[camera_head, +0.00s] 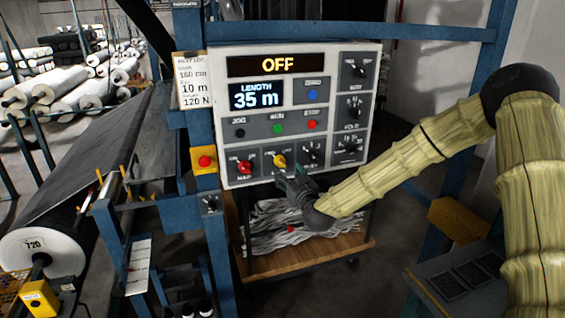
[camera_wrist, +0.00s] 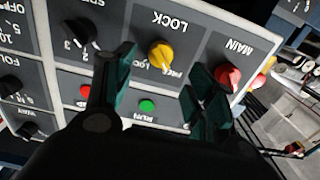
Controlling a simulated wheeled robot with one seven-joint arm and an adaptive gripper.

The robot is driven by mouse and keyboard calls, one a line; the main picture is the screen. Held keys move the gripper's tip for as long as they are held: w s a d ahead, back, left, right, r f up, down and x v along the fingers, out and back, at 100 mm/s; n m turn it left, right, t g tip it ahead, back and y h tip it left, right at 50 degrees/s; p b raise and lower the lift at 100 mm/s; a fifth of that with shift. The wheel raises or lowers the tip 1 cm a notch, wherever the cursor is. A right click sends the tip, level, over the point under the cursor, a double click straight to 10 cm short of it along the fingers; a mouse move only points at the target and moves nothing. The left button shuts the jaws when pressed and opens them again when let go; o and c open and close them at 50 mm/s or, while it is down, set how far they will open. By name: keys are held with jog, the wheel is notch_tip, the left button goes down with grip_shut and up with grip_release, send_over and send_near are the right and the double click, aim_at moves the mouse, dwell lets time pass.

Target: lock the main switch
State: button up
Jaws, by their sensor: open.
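The control panel (camera_head: 222,130) shows OFF on its top display and "LENGTH 35 m" below. The red MAIN knob (camera_head: 243,167) is at its lower left, and the yellow LOCK knob (camera_head: 280,161) is just to its right. My gripper (camera_head: 286,180) is in front of the lower panel, just below the LOCK knob. In the wrist view, turned upside down, my gripper (camera_wrist: 161,72) is open and empty. The yellow LOCK knob (camera_wrist: 160,54) appears between and beyond the fingertips. The red MAIN knob (camera_wrist: 228,76) is outside the right finger. I cannot tell whether any finger touches the panel.
Black dials, including the SPEED dial (camera_wrist: 80,33), sit close beside the LOCK knob. A green button (camera_head: 278,128) and a red button (camera_head: 312,124) lie above. A red-topped yellow emergency stop box (camera_head: 205,162) is left of the panel. A wooden cart (camera_head: 330,254) stands below.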

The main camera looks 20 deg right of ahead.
aim_at(282, 165)
jog(key=shift+w+a+p, duration=0.15)
jog(key=shift+w+p, duration=1.1)
jog(key=shift+w, duration=2.2)
jog(key=c, duration=1)
